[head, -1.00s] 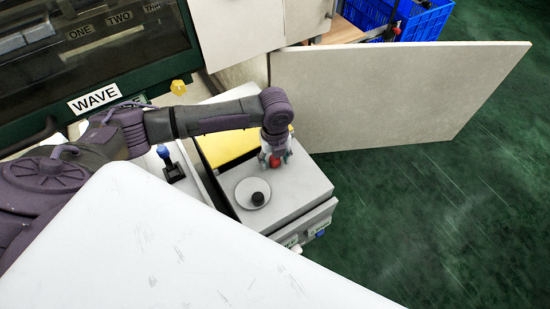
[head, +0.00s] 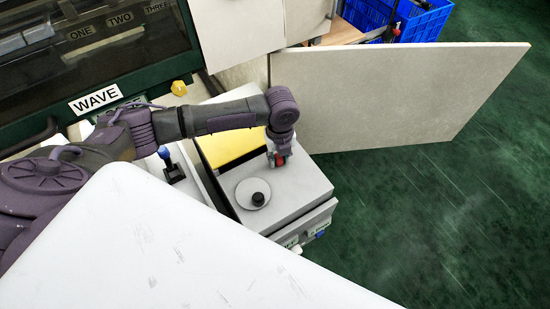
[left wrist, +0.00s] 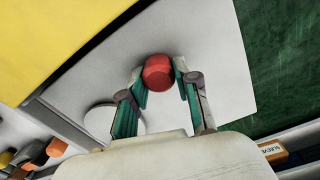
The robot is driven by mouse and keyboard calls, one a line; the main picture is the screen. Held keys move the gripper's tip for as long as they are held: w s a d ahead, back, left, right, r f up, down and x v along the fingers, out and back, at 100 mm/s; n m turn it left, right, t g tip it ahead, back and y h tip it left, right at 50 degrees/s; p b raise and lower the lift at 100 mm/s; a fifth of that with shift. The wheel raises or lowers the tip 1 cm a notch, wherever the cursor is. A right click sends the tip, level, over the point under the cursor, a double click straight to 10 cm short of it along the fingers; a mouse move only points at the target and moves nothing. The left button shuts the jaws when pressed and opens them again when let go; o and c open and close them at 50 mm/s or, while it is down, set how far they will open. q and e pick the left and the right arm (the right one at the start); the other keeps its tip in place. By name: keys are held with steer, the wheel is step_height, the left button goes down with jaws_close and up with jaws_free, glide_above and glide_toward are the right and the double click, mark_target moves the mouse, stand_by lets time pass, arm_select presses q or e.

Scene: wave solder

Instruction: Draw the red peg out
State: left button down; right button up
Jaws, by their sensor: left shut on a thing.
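The red peg (left wrist: 158,73) is between the fingertips of my left gripper (left wrist: 159,79) in the left wrist view. The gripper is shut on it. In the head view the red peg (head: 280,159) shows small at the tip of my left gripper (head: 277,158), over the far part of the grey box top (head: 290,190). The peg's lower end is hidden, so I cannot tell whether it is in a hole or clear of the surface. My right gripper is in neither view.
A round pale dish with a black knob (head: 258,198) is on the box top. A yellow panel (head: 230,147) lies behind it. A blue-topped lever (head: 164,153) stands to the left. A large pale board (head: 390,95) rises behind right. Green floor (head: 450,220) is clear.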

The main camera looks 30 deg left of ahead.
arm_select(q)
steer(key=shift+w+d, duration=0.25)
steer(key=shift+w, duration=0.25)
steer(key=shift+w+d, duration=0.25)
steer(key=shift+w, duration=0.2)
steer(key=c, duration=0.8)
jaws_free()
steer(key=shift+s, duration=0.1)
steer(key=shift+r, duration=0.1)
step_height(320, 180, up, 12)
steer(key=shift+f, duration=0.1)
